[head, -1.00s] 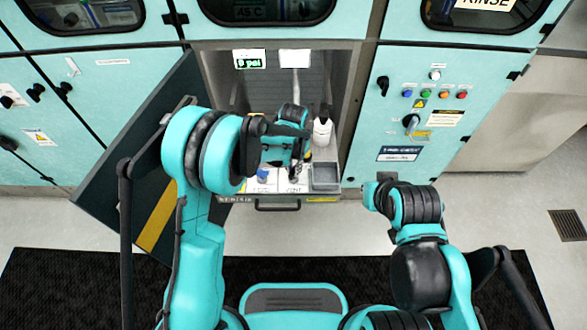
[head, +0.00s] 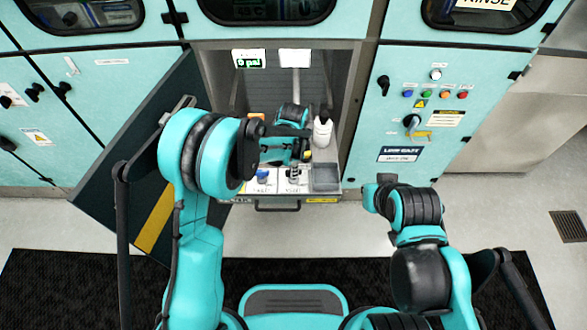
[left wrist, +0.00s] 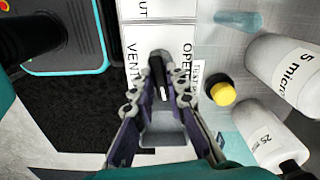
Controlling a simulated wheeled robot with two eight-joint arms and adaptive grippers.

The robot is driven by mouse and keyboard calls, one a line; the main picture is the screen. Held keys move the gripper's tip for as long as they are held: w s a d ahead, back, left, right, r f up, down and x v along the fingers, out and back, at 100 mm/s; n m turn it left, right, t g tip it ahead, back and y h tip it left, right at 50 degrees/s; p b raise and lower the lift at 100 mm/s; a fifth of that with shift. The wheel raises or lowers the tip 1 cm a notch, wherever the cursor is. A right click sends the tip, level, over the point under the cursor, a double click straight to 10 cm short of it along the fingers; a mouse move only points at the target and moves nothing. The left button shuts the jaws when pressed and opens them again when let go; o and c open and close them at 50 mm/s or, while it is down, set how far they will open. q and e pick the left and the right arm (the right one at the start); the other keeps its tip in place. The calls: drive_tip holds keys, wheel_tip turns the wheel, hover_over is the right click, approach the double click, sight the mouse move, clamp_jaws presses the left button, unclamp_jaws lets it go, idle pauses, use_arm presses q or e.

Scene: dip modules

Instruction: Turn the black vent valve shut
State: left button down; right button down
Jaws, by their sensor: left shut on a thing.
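The black vent valve (left wrist: 157,72) is a narrow black handle with a white mark at one end. It sits on a white plate lettered VENT and OPEN (left wrist: 173,38) in the left wrist view. My left gripper (left wrist: 160,92) is shut on the handle, a finger on each side of it. In the head view my left gripper (head: 293,165) is low over the pull-out shelf (head: 275,191), and the wrist hides much of the valve. The end of my right arm shows in front of the cabinet, but its fingers cannot be made out.
A white bottle (head: 322,133) stands behind. A yellow-topped knob (left wrist: 222,94) is close to the fingers. The open cabinet door (head: 140,165) is at the left.

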use_arm(q)
drive_tip(key=shift+m, duration=1.1)
drive_tip(key=c, duration=1.5)
unclamp_jaws()
drive_tip(key=shift+c, duration=0.2)
wheel_tip(320, 180, up, 12)
